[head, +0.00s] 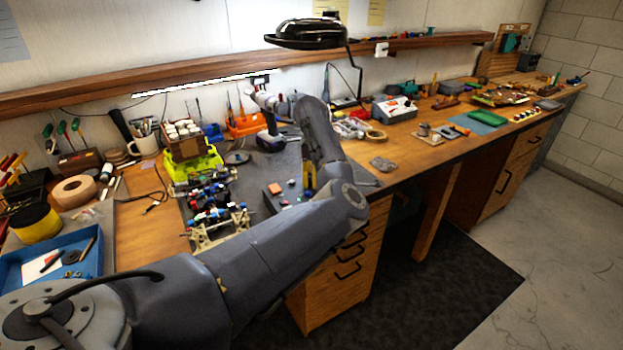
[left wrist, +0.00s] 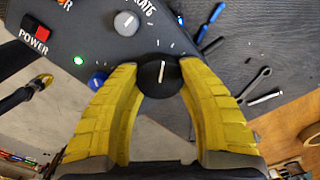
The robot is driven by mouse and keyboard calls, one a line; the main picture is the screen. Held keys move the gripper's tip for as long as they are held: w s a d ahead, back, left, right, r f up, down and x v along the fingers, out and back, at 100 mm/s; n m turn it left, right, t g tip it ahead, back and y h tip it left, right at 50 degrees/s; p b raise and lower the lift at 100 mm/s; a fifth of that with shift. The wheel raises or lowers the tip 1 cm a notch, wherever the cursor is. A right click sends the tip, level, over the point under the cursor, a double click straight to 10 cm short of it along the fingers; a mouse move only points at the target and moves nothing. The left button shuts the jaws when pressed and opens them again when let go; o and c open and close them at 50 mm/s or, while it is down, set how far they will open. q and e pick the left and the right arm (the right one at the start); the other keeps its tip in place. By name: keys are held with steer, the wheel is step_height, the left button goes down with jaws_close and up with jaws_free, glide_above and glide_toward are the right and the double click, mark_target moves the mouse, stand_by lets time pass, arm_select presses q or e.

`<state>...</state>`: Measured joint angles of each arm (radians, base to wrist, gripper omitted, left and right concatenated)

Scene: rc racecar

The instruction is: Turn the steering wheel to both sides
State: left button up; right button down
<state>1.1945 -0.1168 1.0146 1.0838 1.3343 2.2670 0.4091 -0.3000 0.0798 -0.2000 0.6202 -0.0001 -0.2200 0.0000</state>
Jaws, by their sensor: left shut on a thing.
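In the left wrist view the box (left wrist: 95,42) carries a red power switch (left wrist: 37,33), a lit green lamp, a grey knob (left wrist: 126,23), a blue knob (left wrist: 97,80) and a black knob (left wrist: 158,78) with a white line. My left gripper (head: 309,180) is at the box, its yellow fingers shut on the black knob, one on each side. The racecar chassis (head: 212,205) stands left of the box. No separate steering wheel is recognisable. My right gripper is not in view.
A yellow-green crate (head: 192,163) stands behind the chassis, and a drill (head: 270,140) behind the box. A blue tray (head: 60,262) lies at the left. In the left wrist view, tools such as a wrench (left wrist: 254,85) lie right of the box. The desk's front edge is close.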

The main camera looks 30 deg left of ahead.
arm_select(q)
steer(key=shift+n, duration=0.6)
steer(key=o, duration=1.2)
steer(key=shift+o, duration=0.2)
steer(key=shift+r, duration=0.1)
step_height(320, 180, up, 12)
